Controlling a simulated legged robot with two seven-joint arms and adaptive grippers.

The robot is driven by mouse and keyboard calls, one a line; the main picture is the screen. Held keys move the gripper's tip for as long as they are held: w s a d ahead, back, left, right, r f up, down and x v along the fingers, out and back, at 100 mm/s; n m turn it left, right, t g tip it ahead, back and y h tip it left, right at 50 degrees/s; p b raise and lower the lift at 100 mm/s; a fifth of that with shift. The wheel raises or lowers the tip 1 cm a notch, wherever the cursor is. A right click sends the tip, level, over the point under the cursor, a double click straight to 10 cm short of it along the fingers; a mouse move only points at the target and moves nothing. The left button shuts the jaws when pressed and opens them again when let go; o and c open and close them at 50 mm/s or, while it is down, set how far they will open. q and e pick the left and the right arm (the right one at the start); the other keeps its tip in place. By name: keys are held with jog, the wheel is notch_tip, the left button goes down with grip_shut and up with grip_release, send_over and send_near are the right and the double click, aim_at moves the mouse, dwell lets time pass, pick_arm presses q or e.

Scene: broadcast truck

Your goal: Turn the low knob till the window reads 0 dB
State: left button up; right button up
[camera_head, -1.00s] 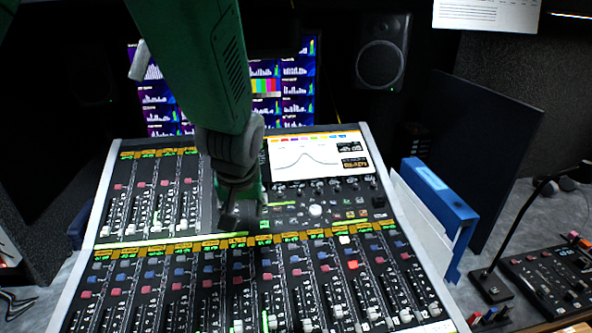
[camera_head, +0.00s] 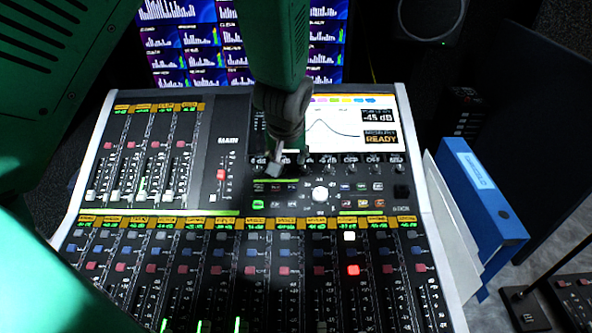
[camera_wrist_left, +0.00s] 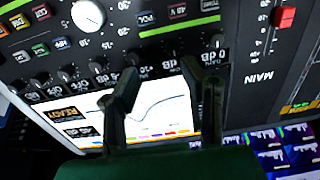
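The mixing console carries a lit screen (camera_head: 352,125) at its upper right. The window (camera_head: 379,117) on that screen reads "-45 dB", with a "READY" box below it. A row of small dark knobs (camera_head: 350,163) runs under the screen; several also show in the left wrist view (camera_wrist_left: 66,74). I cannot read which is the low knob. My left gripper (camera_head: 278,165) hangs over the left end of this row and hides part of it. In the left wrist view its fingers (camera_wrist_left: 162,70) are apart, with no object clearly held between them. My right gripper is not in view.
A large white knob (camera_head: 320,194) and small coloured buttons lie below the row. Faders fill the console's front and left, including a red MAIN fader (camera_head: 222,174). A blue binder (camera_head: 482,200) stands at the right edge. Monitors (camera_head: 190,40) stand behind.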

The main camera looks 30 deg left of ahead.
aim_at(284, 169)
pick_arm(q)
jog(key=a+f, duration=0.1)
jog(key=f, duration=0.1)
jog(key=w+a+f, duration=0.1)
jog(key=a+f, duration=0.2)
jog(key=f, duration=0.1)
jog(key=shift+w+a, duration=0.25)
jog(key=shift+w, duration=0.05)
jog(key=shift+a+f, duration=0.2)
jog(key=shift+d, duration=0.5)
jog(key=shift+w+d+r, duration=0.15)
jog(key=shift+w+d, duration=0.05)
jog(key=shift+d, duration=0.6)
jog(key=shift+c, duration=0.5)
jog(key=shift+d, duration=0.1)
jog(key=c, duration=0.6)
jog(key=shift+a, duration=0.2)
grip_shut()
jog(key=shift+s+a, duration=0.15)
jog(key=shift+a, duration=0.5)
jog(key=shift+w+d+r, duration=0.15)
jog(key=shift+w+d, duration=0.05)
jog(key=shift+d, duration=0.15)
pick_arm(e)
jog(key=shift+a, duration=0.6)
